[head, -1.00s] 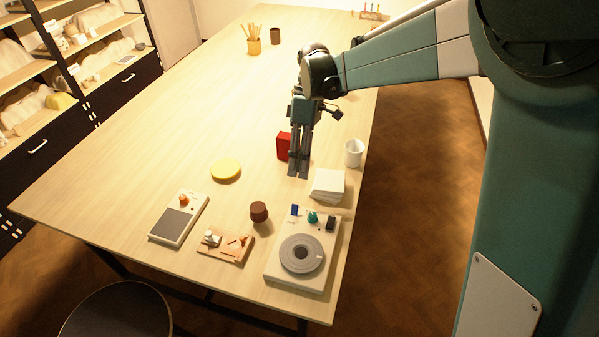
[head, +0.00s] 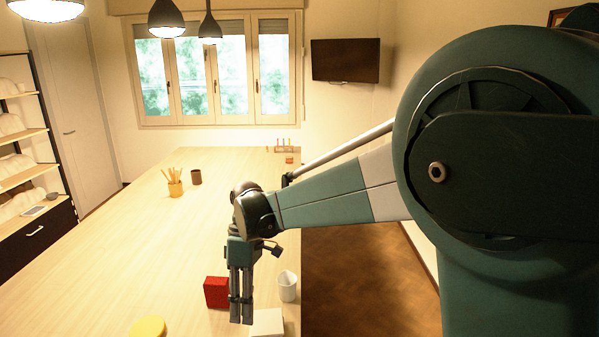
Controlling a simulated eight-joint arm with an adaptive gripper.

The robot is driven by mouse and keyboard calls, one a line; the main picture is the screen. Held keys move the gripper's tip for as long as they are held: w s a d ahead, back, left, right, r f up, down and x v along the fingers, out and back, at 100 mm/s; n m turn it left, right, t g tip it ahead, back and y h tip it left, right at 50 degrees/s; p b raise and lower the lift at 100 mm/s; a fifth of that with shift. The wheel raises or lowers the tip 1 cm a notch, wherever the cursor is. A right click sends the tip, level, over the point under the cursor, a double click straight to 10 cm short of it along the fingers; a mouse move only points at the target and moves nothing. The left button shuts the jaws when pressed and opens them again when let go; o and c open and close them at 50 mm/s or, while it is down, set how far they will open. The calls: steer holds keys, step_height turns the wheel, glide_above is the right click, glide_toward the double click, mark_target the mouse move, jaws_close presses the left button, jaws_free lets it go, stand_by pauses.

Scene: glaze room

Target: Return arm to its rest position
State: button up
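My gripper (head: 241,312) hangs from my teal arm and points down over the right part of the long wooden table (head: 110,262). Its fingers look close together, but from this side I cannot tell whether they are open or shut. I see nothing held between them. A red block (head: 216,292) stands just left of the fingers, partly behind them. A white cup (head: 287,286) stands to their right. A white stack (head: 268,322) shows at the bottom edge, cut off by the frame.
A yellow disc (head: 148,327) lies at the bottom edge. A pencil holder (head: 175,188), a brown cup (head: 196,177) and a small rack (head: 281,148) stand toward the table's far end. Shelves (head: 30,185) line the left wall. The table's middle is clear.

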steer(key=s+d+r+m+t+y, duration=0.1)
steer(key=d+r+m, duration=0.1)
steer(key=d, duration=0.4)
steer(key=s+d+r+m+t, duration=0.1)
steer(key=d+r+m+t, duration=0.15)
steer(key=d, duration=0.35)
steer(key=s+d+m+t+b, duration=0.1)
steer(key=s+d+m+t, duration=0.3)
steer(key=d, duration=0.8)
steer(key=s+d+m+t+h, duration=0.1)
steer(key=s+d+m+t, duration=0.3)
steer(key=s+d+m, duration=0.4)
steer(key=s+d, duration=0.2)
steer(key=d, duration=0.3)
steer(key=shift+s+f+h+b, duration=0.25)
steer(key=shift+s+h+b, duration=0.05)
steer(key=shift+s+b, duration=0.1)
steer(key=shift+o, duration=0.4)
stand_by(1.6)
